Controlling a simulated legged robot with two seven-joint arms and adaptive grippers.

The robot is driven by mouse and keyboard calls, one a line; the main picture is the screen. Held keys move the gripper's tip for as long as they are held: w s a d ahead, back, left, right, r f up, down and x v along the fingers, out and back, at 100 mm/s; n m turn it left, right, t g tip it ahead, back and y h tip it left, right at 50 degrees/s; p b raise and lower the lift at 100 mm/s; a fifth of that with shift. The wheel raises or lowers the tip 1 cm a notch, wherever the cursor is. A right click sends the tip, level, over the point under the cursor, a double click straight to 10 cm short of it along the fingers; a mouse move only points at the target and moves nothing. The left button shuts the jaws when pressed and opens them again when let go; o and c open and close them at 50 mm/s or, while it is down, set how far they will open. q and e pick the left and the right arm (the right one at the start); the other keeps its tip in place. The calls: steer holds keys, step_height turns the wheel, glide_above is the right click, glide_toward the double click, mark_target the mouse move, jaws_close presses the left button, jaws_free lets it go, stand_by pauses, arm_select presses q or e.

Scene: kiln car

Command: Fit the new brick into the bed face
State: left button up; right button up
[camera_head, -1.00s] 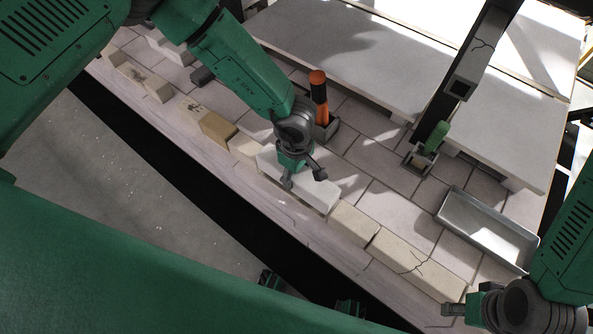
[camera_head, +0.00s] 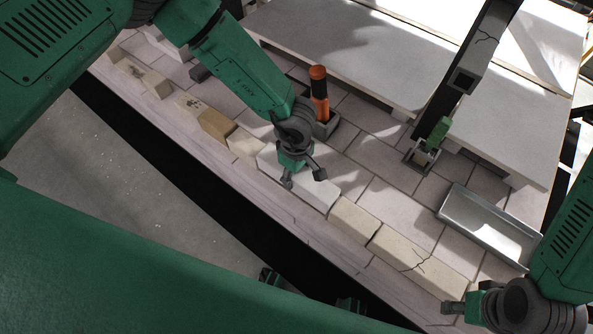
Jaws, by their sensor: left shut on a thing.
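A clean white brick (camera_head: 325,193), paler than its neighbours, lies in the row of bricks along the near edge of the kiln car. My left gripper (camera_head: 303,179) is over its middle, pointing down, shut on it. Its right end is close to a cream brick (camera_head: 353,221) and its left end is close to another cream brick (camera_head: 244,146). Any small gaps there, and its underside, are hidden. My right gripper (camera_head: 452,308) is at the lower right, near the end of a long cracked brick (camera_head: 417,259); its jaw opening cannot be made out.
A yellower brick (camera_head: 216,124) sits further left in the row. Behind the row stand an orange-handled tool (camera_head: 319,93) in a grey holder, a green-handled brush (camera_head: 437,133) and a metal tray (camera_head: 487,228). A dark post (camera_head: 462,80) and pale slabs (camera_head: 365,50) are further back.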

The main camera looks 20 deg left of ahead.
arm_select(q)
steer(key=shift+f+b, duration=0.55)
steer(key=shift+f, duration=0.3)
steer(key=o, duration=1.5)
steer(key=shift+o, duration=0.2)
steer(key=shift+r, duration=0.1)
steer(key=shift+r+p, duration=3.45)
steer(key=shift+r, duration=0.5)
